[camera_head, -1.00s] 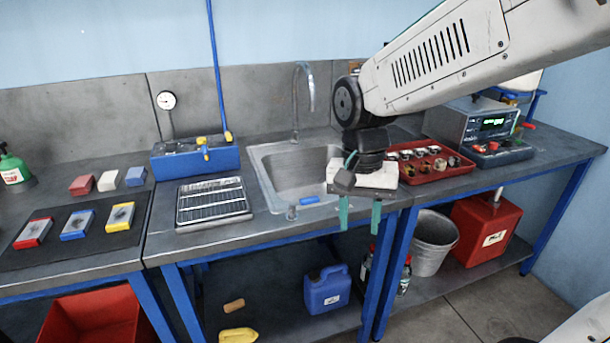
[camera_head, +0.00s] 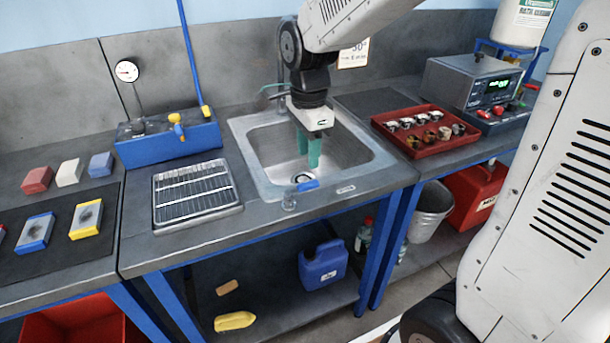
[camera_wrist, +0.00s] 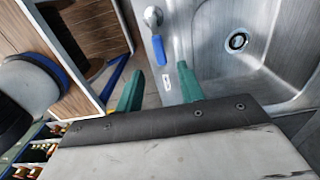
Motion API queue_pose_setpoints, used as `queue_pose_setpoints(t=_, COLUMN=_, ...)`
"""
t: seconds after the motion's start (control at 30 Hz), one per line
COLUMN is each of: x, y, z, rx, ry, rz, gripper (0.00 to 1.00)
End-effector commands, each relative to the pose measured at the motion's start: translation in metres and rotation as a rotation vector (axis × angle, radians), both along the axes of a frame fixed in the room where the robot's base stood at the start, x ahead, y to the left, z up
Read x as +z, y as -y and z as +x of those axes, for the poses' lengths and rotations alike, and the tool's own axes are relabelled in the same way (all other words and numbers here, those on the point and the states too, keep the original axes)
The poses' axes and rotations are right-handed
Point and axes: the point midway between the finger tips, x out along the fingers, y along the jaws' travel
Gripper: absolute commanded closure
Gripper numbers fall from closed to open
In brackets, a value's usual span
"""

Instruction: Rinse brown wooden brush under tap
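My gripper (camera_head: 308,150) hangs pointing down in front of the sink basin in the head view. In the wrist view its two green fingers (camera_wrist: 159,88) are apart with nothing between them, above the sink's front rim. The sink (camera_head: 375,165) has its drain in view. The tap (camera_head: 281,100) is a curved grey spout behind the basin, partly hidden by my arm. A blue lever (camera_head: 308,184) on a grey knob sits at the sink's front edge; it also shows in the wrist view (camera_wrist: 160,50).
A ribbed drain rack (camera_head: 197,193) lies left of the sink and a red tray (camera_head: 425,140) of small cups right of it. The lower shelf holds a small brown piece (camera_head: 228,287), a yellow piece (camera_head: 235,321) and a blue canister (camera_head: 324,266).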

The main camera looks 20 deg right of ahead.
Motion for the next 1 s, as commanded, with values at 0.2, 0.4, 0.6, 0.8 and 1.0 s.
queue_pose_setpoints(t=0.2, x=-0.031, y=0.003, z=-0.001, rx=-0.006, ry=-0.006, rz=0.000, gripper=0.62)
queue_pose_setpoints(t=0.4, x=-0.061, y=0.002, z=-0.001, rx=-0.003, ry=-0.004, rz=0.000, gripper=0.62)
queue_pose_setpoints(t=0.6, x=-0.075, y=0.001, z=-0.001, rx=-0.001, ry=-0.003, rz=0.000, gripper=0.62)
queue_pose_setpoints(t=0.8, x=-0.075, y=0.000, z=0.000, rx=0.001, ry=-0.001, rz=0.000, gripper=0.62)
queue_pose_setpoints(t=1.0, x=-0.075, y=0.000, z=0.000, rx=0.001, ry=-0.001, rz=0.000, gripper=1.00)
